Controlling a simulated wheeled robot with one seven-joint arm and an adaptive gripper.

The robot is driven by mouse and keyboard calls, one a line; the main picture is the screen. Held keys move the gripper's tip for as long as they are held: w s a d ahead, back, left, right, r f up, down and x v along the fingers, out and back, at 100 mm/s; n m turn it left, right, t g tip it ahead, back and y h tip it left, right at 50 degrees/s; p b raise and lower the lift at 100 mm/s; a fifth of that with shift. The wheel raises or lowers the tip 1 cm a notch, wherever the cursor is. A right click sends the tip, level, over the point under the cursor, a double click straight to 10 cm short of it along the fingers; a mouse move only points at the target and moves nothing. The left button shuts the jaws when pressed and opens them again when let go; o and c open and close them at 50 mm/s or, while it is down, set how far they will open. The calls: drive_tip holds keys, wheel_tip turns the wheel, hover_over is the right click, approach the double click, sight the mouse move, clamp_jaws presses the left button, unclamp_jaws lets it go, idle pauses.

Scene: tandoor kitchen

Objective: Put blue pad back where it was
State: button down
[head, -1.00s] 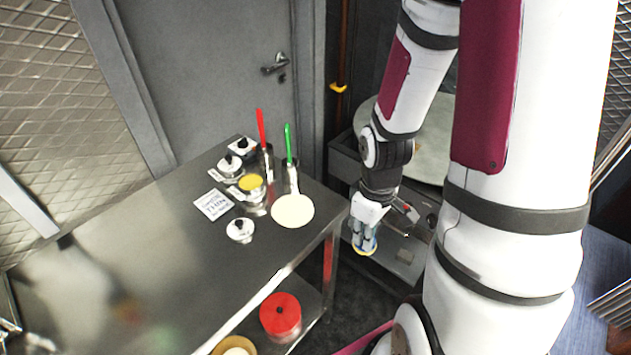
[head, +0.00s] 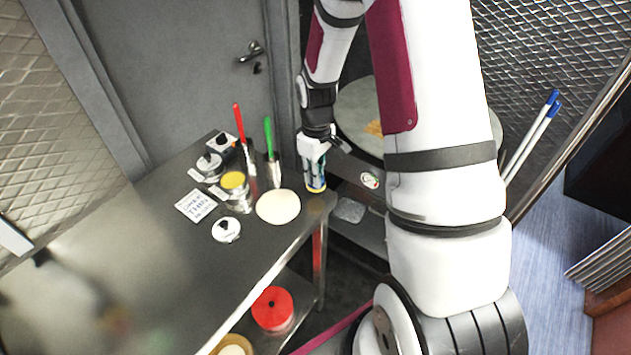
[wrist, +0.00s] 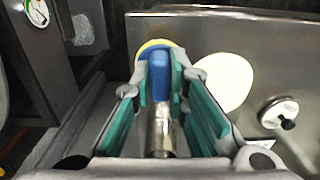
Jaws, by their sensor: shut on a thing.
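My gripper (head: 315,172) is shut on the blue pad, pointing down at the right end of the steel counter (head: 120,225). In the wrist view the pad's blue part (wrist: 160,78) sits between the teal fingers (wrist: 160,95), with a steel cylinder on the near side and a round yellow end (wrist: 152,46) beyond. In the head view the yellow end (head: 316,188) shows below the fingers, by the counter's right corner. I cannot tell whether it touches the counter. The fingers hide part of the pad.
A pale round disc (head: 278,207) lies just left of the pad. Steel holders with a red handle (head: 239,122) and a green handle (head: 268,138), lidded pots and a white card (head: 196,206) stand farther left. A round-topped unit (head: 365,115) stands behind right.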

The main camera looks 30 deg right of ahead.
drive_tip(key=shift+w, duration=0.25)
drive_tip(key=shift+f+p, duration=0.4)
drive_tip(key=shift+f, duration=1.4)
drive_tip(key=shift+f, duration=0.15)
drive_tip(key=c, duration=1.6)
unclamp_jaws()
drive_tip(key=shift+o, duration=0.2)
